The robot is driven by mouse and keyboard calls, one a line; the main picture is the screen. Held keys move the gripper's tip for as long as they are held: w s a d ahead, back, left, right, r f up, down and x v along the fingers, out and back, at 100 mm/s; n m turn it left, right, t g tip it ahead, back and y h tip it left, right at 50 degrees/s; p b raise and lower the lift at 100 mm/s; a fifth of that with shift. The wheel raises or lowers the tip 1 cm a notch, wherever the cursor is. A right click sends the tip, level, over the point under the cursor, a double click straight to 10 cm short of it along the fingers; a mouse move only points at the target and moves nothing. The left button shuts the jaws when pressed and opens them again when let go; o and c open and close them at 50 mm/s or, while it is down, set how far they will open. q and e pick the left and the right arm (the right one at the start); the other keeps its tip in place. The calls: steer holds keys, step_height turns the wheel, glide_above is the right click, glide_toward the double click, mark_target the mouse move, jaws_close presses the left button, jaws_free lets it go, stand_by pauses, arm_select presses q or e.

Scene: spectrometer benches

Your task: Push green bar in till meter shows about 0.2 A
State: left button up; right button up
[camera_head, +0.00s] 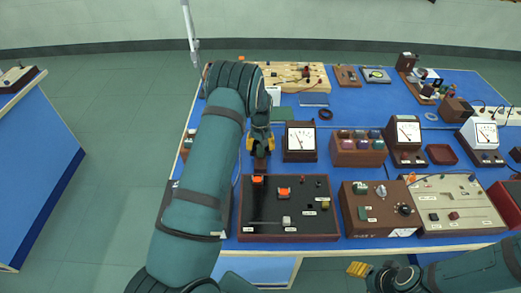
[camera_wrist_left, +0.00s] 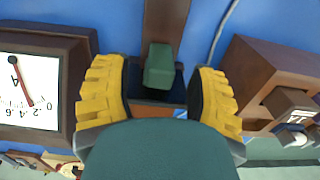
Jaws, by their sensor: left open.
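My left gripper (camera_head: 260,143) points down over a narrow brown base just left of a white-faced meter (camera_head: 300,138). In the left wrist view the gripper (camera_wrist_left: 160,100) is open, its yellow-backed fingers on either side of a green bar (camera_wrist_left: 160,66). I see no clear contact with the bar. My right gripper (camera_head: 360,268) shows only partly at the bottom edge.
A black panel box (camera_head: 262,218) with orange parts stands in front of the left gripper. A brown terminal box (camera_head: 357,149) and more meters (camera_head: 408,132) stand to the right. A brown block (camera_wrist_left: 265,75) is close to the right finger in the wrist view.

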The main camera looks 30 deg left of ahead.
arm_select(q)
steer(key=shift+f, duration=1.2)
steer(key=shift+c, duration=0.4)
jaws_close()
steer(key=shift+w+a+b, duration=0.15)
steer(key=shift+b, duration=0.5)
steer(key=shift+o, duration=0.4)
jaws_free()
step_height(320, 180, up, 12)
